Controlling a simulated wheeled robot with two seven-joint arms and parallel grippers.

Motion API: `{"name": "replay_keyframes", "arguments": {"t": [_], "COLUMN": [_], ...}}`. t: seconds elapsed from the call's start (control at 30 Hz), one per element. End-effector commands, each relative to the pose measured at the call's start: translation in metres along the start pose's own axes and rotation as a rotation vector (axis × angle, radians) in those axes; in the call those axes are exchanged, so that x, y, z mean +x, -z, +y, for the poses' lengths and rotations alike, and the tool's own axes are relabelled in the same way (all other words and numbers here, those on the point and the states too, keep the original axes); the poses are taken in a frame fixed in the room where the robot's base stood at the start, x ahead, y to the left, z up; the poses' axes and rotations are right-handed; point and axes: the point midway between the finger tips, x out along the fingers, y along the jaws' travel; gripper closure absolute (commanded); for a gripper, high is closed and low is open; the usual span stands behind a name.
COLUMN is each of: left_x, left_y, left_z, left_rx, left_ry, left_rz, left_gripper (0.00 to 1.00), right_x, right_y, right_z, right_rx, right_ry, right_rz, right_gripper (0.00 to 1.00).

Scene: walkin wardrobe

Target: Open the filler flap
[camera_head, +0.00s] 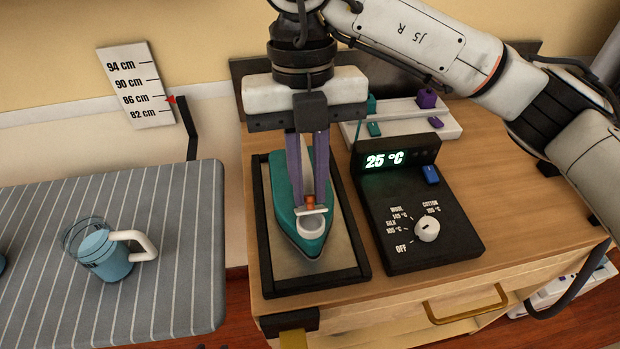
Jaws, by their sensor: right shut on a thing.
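The teal iron (281,206) rests on a black-framed metal plate on the wooden cabinet, its pointed end toward me. Near that end is a round pale filler opening (311,224). Just behind it is the small white filler flap (311,212) with an orange tab (310,201). My right gripper (309,203) reaches down from above, its purple fingers shut on the orange tab. The flap appears tilted up at the back edge of the opening; its exact angle is hard to tell. The fingers hide part of the iron's body. My left gripper is out of view.
A black control box (405,238) with a 25 °C display and a white dial stands right of the iron. A white rack (460,129) with coloured blocks is behind. A striped ironing board (185,270) at left holds a blue-filled cup (105,256).

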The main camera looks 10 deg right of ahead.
Motion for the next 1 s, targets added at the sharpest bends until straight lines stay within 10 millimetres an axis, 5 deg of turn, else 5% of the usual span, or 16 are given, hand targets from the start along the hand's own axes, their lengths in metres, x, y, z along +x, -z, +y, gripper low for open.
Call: {"name": "replay_keyframes", "arguments": {"t": [0.3,0.67,0.7,0.77,1.0], "left_x": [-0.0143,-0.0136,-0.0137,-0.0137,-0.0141], "left_y": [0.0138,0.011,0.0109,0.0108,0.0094], "left_z": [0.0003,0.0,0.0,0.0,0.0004], "left_rx": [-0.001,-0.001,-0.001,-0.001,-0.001], "left_ry": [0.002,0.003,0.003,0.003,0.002], "left_rz": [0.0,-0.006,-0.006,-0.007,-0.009], "left_gripper": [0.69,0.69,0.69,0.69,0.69], "right_x": [-0.0039,-0.0024,-0.0024,-0.0024,-0.0023], "right_y": [-0.0107,-0.0116,-0.0116,-0.0116,-0.0115], "right_z": [0.0001,0.0001,0.0,0.0,0.0], "right_rx": [0.001,-0.001,-0.001,-0.001,-0.001], "right_ry": [-0.002,-0.002,-0.002,-0.002,-0.002], "right_rz": [0.177,0.187,0.187,0.186,0.186], "right_gripper": [1.0,1.0,0.8,0.7,0.68]}}
